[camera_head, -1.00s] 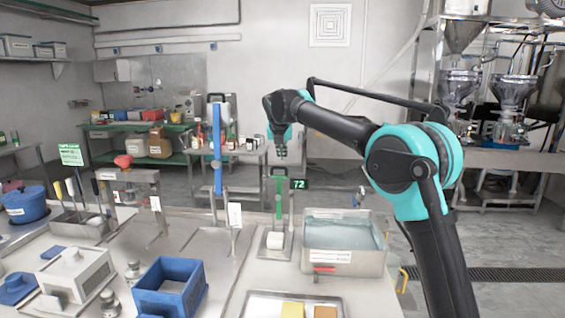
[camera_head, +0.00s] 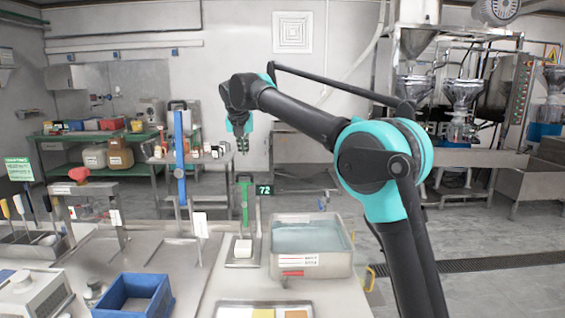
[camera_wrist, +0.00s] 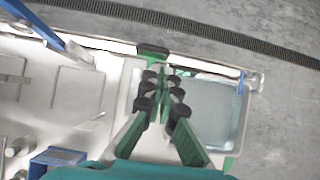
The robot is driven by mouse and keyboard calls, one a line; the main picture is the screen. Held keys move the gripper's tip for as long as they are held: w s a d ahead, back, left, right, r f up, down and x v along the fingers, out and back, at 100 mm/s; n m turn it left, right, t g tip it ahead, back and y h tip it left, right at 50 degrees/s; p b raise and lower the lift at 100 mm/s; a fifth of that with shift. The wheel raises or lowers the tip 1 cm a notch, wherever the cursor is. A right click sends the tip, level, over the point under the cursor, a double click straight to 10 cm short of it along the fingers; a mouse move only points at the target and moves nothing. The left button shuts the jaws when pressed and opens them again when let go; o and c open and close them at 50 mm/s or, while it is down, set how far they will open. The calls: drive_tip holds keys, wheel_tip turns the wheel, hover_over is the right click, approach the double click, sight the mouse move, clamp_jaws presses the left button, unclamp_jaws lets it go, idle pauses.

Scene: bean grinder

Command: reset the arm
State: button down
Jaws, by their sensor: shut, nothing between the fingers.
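My arm is raised over the work table, with its elbow at the right of the head view. My gripper (camera_head: 243,150) hangs down from the wrist, shut and empty, above and behind the table's far side. In the wrist view my gripper (camera_wrist: 161,90) points down with its dark fingertips together. Below it, the green press stand (camera_head: 245,205) and the water-filled tray (camera_head: 312,262) stand on the table. The tray also shows in the wrist view (camera_wrist: 215,115). My gripper touches neither.
A tall blue lever stand (camera_head: 181,160) rises left of the green stand. A blue bin (camera_head: 135,297) is at the front left. A metal tray with coloured blocks (camera_head: 262,310) lies at the front edge. Hopper machines (camera_head: 462,95) stand at the back right. The air around my gripper looks clear.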

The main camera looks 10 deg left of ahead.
drive_tip(key=s+d+f+m, duration=0.2)
drive_tip(key=d+f+m, duration=0.45)
drive_tip(key=d, duration=0.55)
drive_tip(key=s+d+f+m+g+h, duration=0.1)
drive_tip(key=d+f+m, duration=0.5)
drive_tip(key=d, duration=0.5)
drive_tip(key=s+d+f+m, duration=0.2)
drive_tip(key=d+f+m, duration=0.4)
drive_tip(key=d, duration=0.6)
drive_tip(key=s+d+f+m, duration=0.9)
drive_tip(key=s+f+m, duration=0.1)
drive_tip(key=s, duration=0.3)
drive_tip(key=s+d+f+m+g, duration=0.1)
drive_tip(key=s+d+f+m, duration=0.8)
drive_tip(key=s, duration=0.5)
drive_tip(key=shift+d+f+m+h, duration=0.3)
drive_tip(key=shift+f+m, duration=0.25)
drive_tip(key=shift+f, duration=0.15)
